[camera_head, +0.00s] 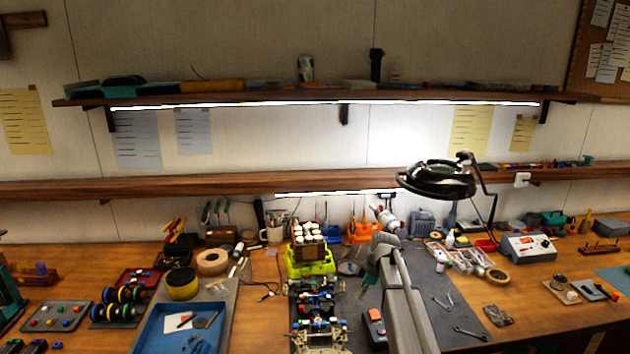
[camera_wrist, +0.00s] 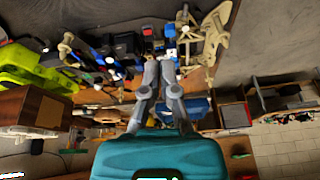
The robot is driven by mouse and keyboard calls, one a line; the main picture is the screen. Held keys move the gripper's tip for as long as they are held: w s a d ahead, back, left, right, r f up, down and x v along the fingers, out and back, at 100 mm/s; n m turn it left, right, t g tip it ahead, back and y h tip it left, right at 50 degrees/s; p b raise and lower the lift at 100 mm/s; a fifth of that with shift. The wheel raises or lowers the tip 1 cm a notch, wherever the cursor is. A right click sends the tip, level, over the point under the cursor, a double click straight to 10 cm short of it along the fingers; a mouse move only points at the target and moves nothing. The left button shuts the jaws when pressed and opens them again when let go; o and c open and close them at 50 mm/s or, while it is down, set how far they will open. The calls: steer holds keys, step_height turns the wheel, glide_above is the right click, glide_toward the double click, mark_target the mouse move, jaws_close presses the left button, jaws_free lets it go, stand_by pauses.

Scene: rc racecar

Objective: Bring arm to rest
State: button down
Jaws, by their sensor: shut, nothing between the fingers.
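My gripper (camera_wrist: 160,66) is shut and empty in the wrist view, its two grey fingers meeting at the tips. In the head view my grey arm rises from the bottom edge right of centre and bends over near the middle of the bench. The RC racecar chassis (camera_head: 318,326) lies on the bench in the head view, left of my arm. It also shows in the wrist view (camera_wrist: 190,40), beyond my fingertips, with blue, black and tan parts. I cannot tell the exact gap between fingertips and car.
A bright green box with white-topped bottles (camera_head: 310,262) stands behind the car. A blue tray (camera_head: 160,330) lies at the left. A magnifier lamp (camera_head: 437,180) hangs above the right side.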

steer(key=s+f+m+h+b, duration=0.1)
steer(key=s+f+m+h, duration=0.1)
steer(key=s+m, duration=1.5)
steer(key=shift+s+d+h, duration=0.45)
steer(key=shift+s+h, duration=0.35)
steer(key=shift+s, duration=4.1)
steer(key=shift+d, duration=0.1)
